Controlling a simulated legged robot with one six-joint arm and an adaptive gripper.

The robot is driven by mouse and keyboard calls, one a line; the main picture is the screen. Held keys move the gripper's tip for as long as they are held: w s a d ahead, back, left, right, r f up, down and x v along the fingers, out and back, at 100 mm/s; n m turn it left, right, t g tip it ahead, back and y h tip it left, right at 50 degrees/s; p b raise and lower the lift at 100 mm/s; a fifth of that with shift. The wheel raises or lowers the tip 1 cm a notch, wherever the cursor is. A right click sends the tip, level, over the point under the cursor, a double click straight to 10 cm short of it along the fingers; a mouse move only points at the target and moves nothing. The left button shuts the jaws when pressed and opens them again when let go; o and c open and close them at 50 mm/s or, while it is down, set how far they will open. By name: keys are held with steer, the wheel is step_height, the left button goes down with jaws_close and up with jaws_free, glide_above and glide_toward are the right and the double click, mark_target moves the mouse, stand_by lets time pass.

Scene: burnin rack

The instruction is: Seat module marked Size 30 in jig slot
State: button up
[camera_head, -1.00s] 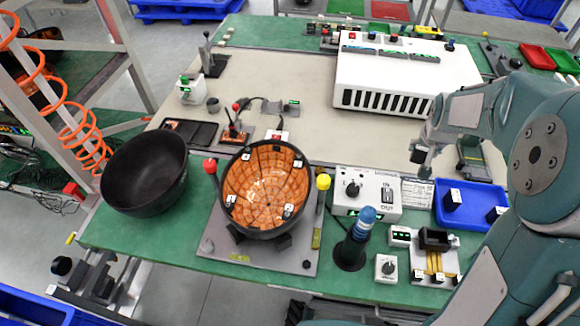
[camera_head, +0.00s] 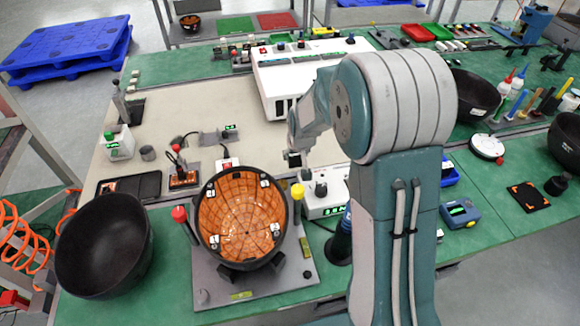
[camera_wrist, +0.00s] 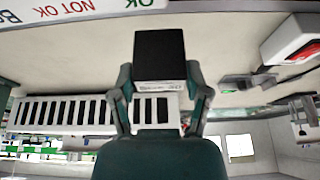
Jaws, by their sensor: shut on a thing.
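My gripper (camera_wrist: 160,88) is shut on a black block-shaped module (camera_wrist: 160,55) with a white label strip on its lower edge. The label's print is too small and turned to read for certain. The module is held clear between the two fingers in the wrist view. In the head view my gripper (camera_head: 294,160) hangs above the table, near the white control box (camera_head: 325,202), and my arm covers much of the right side. The jig with its slot is hidden behind my arm in the head view.
An orange-lined bowl (camera_head: 208,225) sits on a grey plate beside an empty black bowl (camera_head: 105,245). A large white slotted unit (camera_head: 275,75) stands behind. A blue tray (camera_head: 450,178) shows partly right of my arm. The beige mat (camera_head: 200,105) has free room.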

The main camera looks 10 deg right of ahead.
mark_target(295, 161)
steer(key=f, duration=0.1)
steer(key=a+f, duration=0.1)
steer(key=f, duration=0.2)
steer(key=shift+a, duration=0.3)
steer(key=shift+d, duration=0.35)
steer(key=o, duration=0.7)
steer(key=shift+d+f, duration=0.1)
steer(key=o, duration=0.4)
steer(key=shift+o, duration=0.2)
steer(key=shift+a, duration=0.25)
